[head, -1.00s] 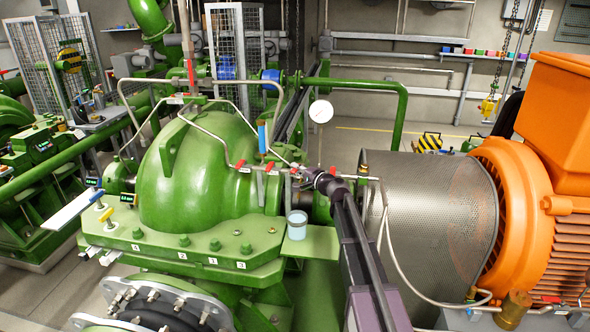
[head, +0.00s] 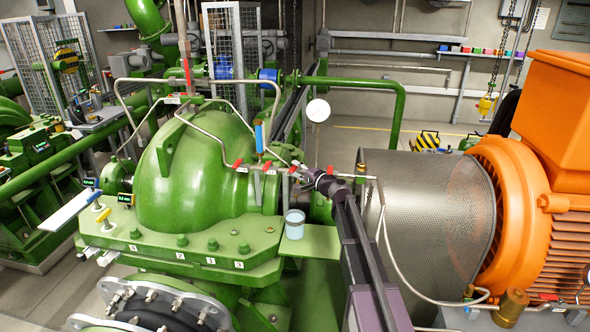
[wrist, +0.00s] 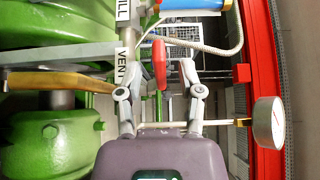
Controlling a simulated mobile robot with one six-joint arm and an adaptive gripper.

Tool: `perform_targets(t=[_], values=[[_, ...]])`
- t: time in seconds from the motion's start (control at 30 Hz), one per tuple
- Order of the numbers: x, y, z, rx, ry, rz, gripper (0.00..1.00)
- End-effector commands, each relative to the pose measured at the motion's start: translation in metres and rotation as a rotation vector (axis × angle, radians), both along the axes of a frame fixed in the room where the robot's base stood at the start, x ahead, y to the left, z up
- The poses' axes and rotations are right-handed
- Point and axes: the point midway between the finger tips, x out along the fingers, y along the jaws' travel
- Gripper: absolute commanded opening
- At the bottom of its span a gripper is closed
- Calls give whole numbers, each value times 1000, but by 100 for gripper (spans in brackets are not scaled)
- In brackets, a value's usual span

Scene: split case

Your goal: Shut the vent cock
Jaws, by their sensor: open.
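My gripper (wrist: 157,72) is open, its two grey fingers spread on either side of a red lever (wrist: 159,62) in the wrist view. The lever shows between and beyond the fingers, and I see no finger clearly touching it. A white label (wrist: 125,64) reading VENT is on the pipework just left of it, so this looks like the vent cock.
A pipe labelled FILL (wrist: 124,14) is close by. A thin rod and a round gauge (wrist: 268,122) are at the right; the gauge also shows in the head view (head: 318,110). The green pump casing (head: 195,170), a cup (head: 294,226) and the mesh guard (head: 430,220) surround the arm.

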Motion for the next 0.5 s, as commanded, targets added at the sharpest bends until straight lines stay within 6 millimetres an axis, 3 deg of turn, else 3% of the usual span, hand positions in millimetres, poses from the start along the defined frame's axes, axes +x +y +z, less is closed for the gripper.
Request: perform_targets(t=[0.5], values=[[-45,-36,0,-1,0,-3,49]])
